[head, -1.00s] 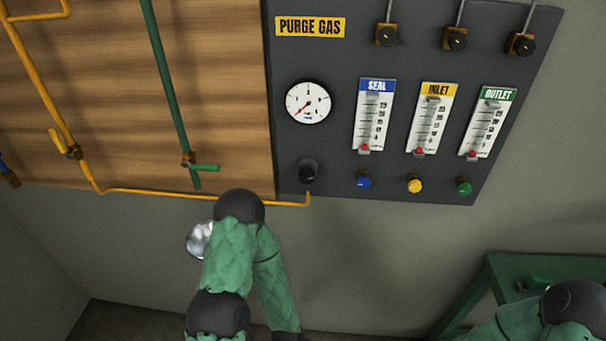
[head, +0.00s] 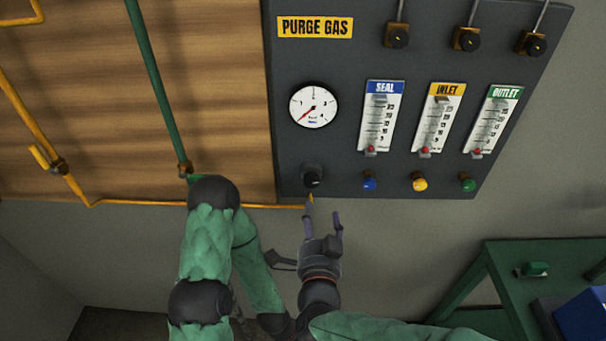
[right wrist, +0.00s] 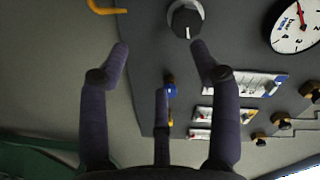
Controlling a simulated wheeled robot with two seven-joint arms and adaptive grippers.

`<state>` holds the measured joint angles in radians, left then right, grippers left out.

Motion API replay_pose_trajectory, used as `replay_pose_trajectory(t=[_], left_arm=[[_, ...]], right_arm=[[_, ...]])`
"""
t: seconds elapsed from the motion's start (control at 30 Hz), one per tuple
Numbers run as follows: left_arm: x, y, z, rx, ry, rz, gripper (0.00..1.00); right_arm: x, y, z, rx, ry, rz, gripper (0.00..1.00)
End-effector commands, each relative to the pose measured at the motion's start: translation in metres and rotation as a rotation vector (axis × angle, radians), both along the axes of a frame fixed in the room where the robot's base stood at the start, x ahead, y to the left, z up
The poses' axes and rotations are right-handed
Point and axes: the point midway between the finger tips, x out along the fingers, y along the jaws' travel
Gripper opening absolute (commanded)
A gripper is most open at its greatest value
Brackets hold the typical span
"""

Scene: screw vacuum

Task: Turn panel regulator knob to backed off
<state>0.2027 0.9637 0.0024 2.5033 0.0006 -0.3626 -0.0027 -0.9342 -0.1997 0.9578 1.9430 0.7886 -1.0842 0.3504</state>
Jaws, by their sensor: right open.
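The regulator knob (head: 313,176) is a black round knob low on the left of the dark purge gas panel (head: 345,160), below the pressure gauge (head: 313,105). In the right wrist view the knob (right wrist: 185,20) shows a white mark at its lower edge in the picture. The gauge needle points to the lower left in the head view. My right gripper (head: 323,212) is open and empty just below the knob, apart from it. In the right wrist view its fingers (right wrist: 160,52) are spread, with the knob beyond the right fingertip. My left gripper is not seen.
Blue (head: 370,184), yellow (head: 420,184) and green (head: 467,185) knobs sit right of the regulator knob, under three flowmeters. A yellow pipe (head: 150,203) ends just below the knob. A green table (head: 500,262) stands at the lower right.

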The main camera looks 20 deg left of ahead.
Motion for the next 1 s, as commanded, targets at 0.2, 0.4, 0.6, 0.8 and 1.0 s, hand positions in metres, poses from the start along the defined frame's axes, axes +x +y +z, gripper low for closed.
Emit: replay_pose_trajectory(t=[0.2, 0.4, 0.6, 0.8, 1.0], left_arm=[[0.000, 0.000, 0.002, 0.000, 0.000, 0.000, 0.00], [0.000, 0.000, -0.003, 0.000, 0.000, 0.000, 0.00], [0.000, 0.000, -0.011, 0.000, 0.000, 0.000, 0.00], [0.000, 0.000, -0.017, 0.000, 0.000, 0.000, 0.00], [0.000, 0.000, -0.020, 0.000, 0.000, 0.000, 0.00]], right_arm=[[-0.016, 0.007, 0.028, 0.080, -0.044, -0.007, 0.63], [0.000, 0.012, 0.027, 0.082, -0.045, -0.009, 0.63], [0.035, 0.021, 0.025, 0.082, -0.043, -0.010, 0.63], [0.065, 0.030, 0.026, 0.081, -0.045, -0.009, 0.63], [0.083, 0.036, 0.027, 0.081, -0.044, -0.008, 0.63]])
